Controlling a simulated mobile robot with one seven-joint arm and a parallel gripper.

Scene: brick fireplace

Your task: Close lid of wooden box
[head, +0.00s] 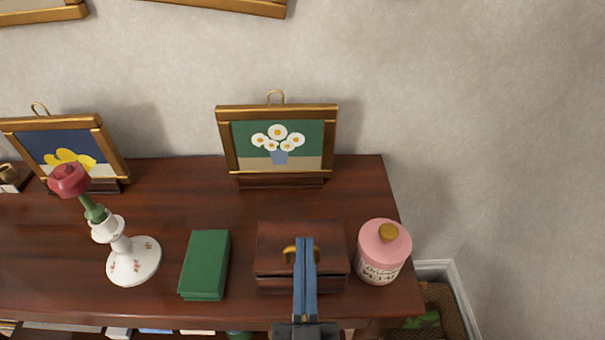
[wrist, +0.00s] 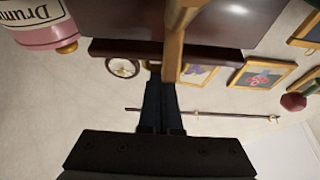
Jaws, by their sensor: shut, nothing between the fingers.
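The wooden box (head: 272,266) is dark reddish brown and stands near the front edge of the shelf top in the head view. Its lid (head: 272,238) appears lowered, with a dark line along the front; I cannot tell if it is fully shut. A gold handle (head: 289,254) shows on it, partly hidden by my gripper. My gripper (head: 306,241) is shut and empty, its blue fingers in front of or over the box; contact is unclear. In the wrist view the shut fingers (wrist: 160,82) point toward a dark brown edge and a gold-coloured part.
A pink jar (head: 379,262) stands close to the box's right. A green book or block (head: 205,264) lies to its left, then a white candlestick (head: 133,262) with a red flower. A framed daisy picture (head: 278,138) stands behind. The shelf top (head: 180,190) is bare between them.

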